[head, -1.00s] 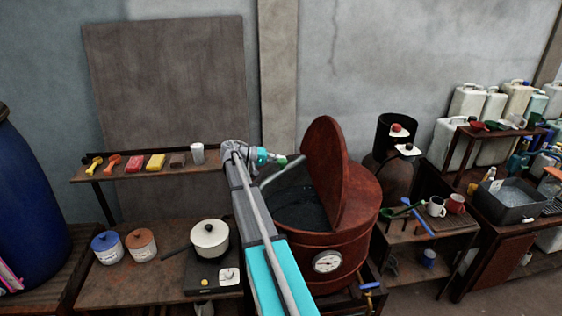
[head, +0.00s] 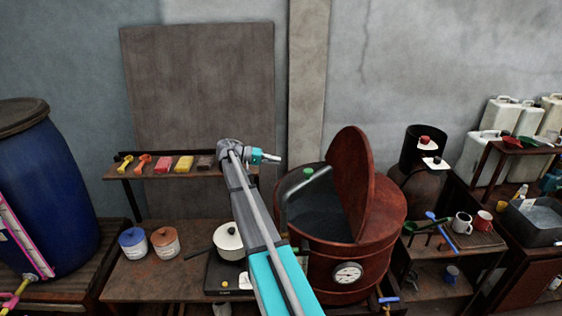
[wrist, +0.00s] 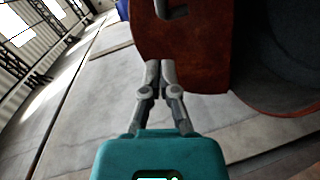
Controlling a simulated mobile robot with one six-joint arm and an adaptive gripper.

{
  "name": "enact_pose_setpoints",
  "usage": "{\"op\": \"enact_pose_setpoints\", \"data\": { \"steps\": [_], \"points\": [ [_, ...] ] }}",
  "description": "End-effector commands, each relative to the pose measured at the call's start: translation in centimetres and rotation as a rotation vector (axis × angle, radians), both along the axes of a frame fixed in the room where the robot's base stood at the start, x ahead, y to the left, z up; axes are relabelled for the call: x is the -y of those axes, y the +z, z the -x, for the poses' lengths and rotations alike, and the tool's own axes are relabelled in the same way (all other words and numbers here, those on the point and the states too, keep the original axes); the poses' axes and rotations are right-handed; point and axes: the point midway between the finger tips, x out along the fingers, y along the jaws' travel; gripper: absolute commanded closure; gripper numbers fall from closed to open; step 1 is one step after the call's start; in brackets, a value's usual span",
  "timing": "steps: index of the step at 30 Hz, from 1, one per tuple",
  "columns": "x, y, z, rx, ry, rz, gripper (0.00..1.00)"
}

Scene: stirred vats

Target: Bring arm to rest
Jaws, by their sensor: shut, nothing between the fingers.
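My gripper (head: 278,159) is at the end of my raised arm, in the air left of the large red-brown vat (head: 388,228). In the wrist view my gripper (wrist: 160,66) has its fingers together with nothing between them. The vat's raised lid (head: 349,185) stands upright; a red-brown surface of the vat or lid (wrist: 195,60) fills the upper middle behind the fingertips. A grey bar with a green knob (head: 308,173) leans at the vat's opening, apart from my gripper. My arm hides part of the bench in front.
A shelf (head: 135,173) with scoops and coloured blocks is behind on the left. A white pot (head: 228,238) and two lidded jars stand on the bench below it. A blue barrel (head: 50,190) is far left. Mugs and a blue spoon (head: 440,228) lie on the right.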

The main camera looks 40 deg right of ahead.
Motion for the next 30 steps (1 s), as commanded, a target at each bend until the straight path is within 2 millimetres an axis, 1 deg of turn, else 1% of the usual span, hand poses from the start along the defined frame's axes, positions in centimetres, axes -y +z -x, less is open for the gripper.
{"op": "enact_pose_setpoints", "data": {
  "steps": [17, 20, 23, 26, 29, 30],
  "points": [
    [-0.1, 0.0, 0.0, 0.0, 0.001, 0.0, 1.0],
    [-0.4, -0.4, 0.2, 0.001, 0.007, -0.012, 1.0],
    [-1.2, -1.3, 0.9, 0.006, 0.024, -0.047, 1.0],
    [-2.7, -3.0, 2.0, 0.015, 0.055, -0.114, 1.0],
    [-4.8, -5.5, 3.6, 0.029, 0.101, -0.21, 1.0],
    [-5.9, -6.6, 4.3, 0.034, 0.123, -0.254, 1.0]
  ]
}}
